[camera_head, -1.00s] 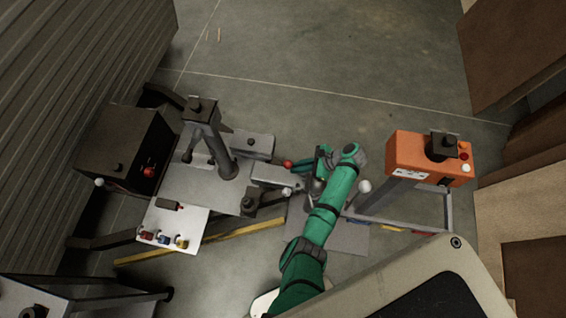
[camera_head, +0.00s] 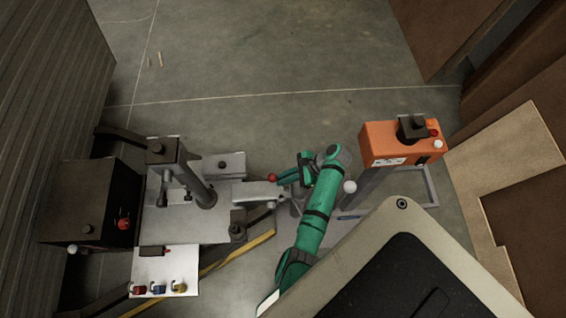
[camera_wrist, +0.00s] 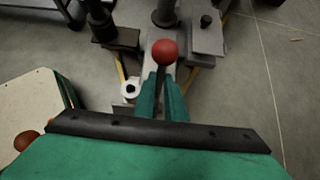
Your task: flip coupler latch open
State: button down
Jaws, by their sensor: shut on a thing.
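The coupler (camera_head: 258,195) is the grey metal tongue end at the right of the trailer frame. Its latch lever has a red ball knob (camera_head: 272,178), which also shows large in the wrist view (camera_wrist: 165,52). My gripper (camera_head: 284,181) is at the lever, just right of the knob. In the wrist view my gripper's two green fingers (camera_wrist: 162,92) are shut on the lever's dark stem below the knob. The knob stands clear beyond the fingertips. The fingers hide the lower stem and the pivot, so the latch's exact angle is unclear.
An orange box (camera_head: 392,146) on a stand is right of my arm. A white-knobbed handle (camera_head: 349,187) stands close beside the arm. Left are a post on the frame (camera_head: 190,175), a dark box (camera_head: 88,205) and a white panel (camera_head: 165,272). Open floor lies beyond.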

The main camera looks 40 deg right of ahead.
jog(key=shift+s+f, duration=0.1)
dwell(0.7)
jog(key=c, duration=1.7)
grip_release()
